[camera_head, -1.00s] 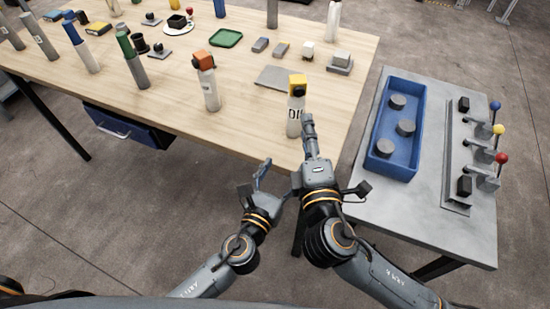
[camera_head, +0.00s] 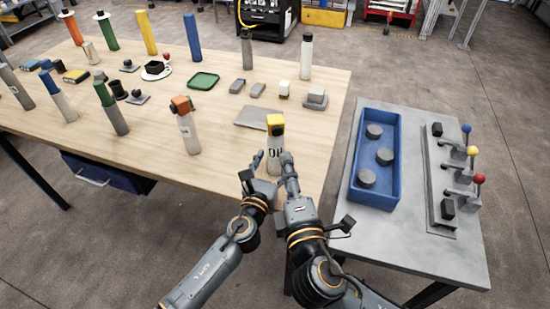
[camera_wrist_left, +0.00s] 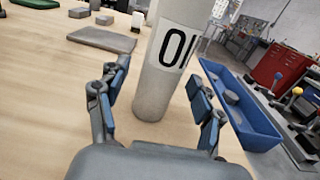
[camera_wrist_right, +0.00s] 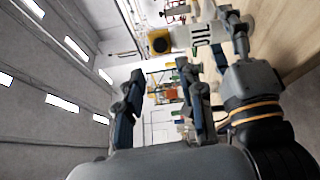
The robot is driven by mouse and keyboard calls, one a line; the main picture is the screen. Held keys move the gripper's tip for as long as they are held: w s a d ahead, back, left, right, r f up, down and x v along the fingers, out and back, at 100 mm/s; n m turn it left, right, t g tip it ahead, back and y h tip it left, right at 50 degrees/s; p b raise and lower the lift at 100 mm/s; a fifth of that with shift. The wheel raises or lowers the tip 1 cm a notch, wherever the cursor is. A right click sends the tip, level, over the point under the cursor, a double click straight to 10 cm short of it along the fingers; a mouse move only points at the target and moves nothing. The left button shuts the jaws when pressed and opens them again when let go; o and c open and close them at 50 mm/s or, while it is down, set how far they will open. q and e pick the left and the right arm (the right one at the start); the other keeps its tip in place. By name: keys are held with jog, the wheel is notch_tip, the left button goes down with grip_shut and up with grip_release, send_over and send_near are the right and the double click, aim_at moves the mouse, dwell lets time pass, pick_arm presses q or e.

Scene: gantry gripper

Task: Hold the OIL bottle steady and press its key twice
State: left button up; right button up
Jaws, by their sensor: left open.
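The OIL bottle (camera_head: 275,157) is white with a yellow top (camera_head: 275,121) and stands upright near the table's front right corner. My left gripper (camera_head: 251,172) is open at the bottle's left front. In the left wrist view the bottle (camera_wrist_left: 158,80) stands between the lines of the spread fingers (camera_wrist_left: 155,105), with gaps at both sides. My right gripper (camera_head: 288,170) is close to the bottle's lower right front. In the right wrist view its fingers (camera_wrist_right: 160,105) are apart and empty. The bottle's label (camera_wrist_right: 203,33) and yellow top (camera_wrist_right: 160,42) show beyond them.
A white bottle with an orange top (camera_head: 187,130) stands to the left. A grey plate (camera_head: 256,117) lies behind the OIL bottle. A side table (camera_head: 415,250) at right carries a blue tray (camera_head: 375,195) and several coloured levers (camera_head: 478,179). More bottles stand farther left.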

pick_arm(q)
jog(key=shift+w+d, duration=0.15)
jog(key=shift+w, duration=0.45)
jog(key=c, duration=1.3)
grip_shut()
pick_arm(e)
grip_shut()
jog(key=shift+w, duration=0.1)
